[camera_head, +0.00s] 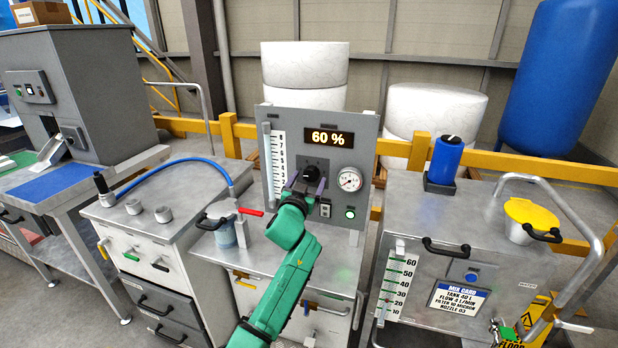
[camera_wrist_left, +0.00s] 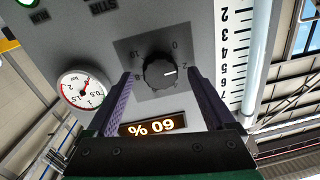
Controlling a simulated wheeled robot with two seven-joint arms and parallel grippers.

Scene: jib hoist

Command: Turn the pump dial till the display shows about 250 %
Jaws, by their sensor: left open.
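The pump panel (camera_head: 357,122) is a grey upright plate. Its lit display (camera_head: 329,137) reads 60 %; the display also shows upside down in the left wrist view (camera_wrist_left: 153,124).
A round gauge (camera_head: 350,179), a lit green button (camera_head: 350,213) and a level scale (camera_head: 280,165) are on the panel near the dial. A red-handled valve and a jar (camera_head: 226,236) stand left of my arm. A mixing cart (camera_head: 440,205) stands to the right.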

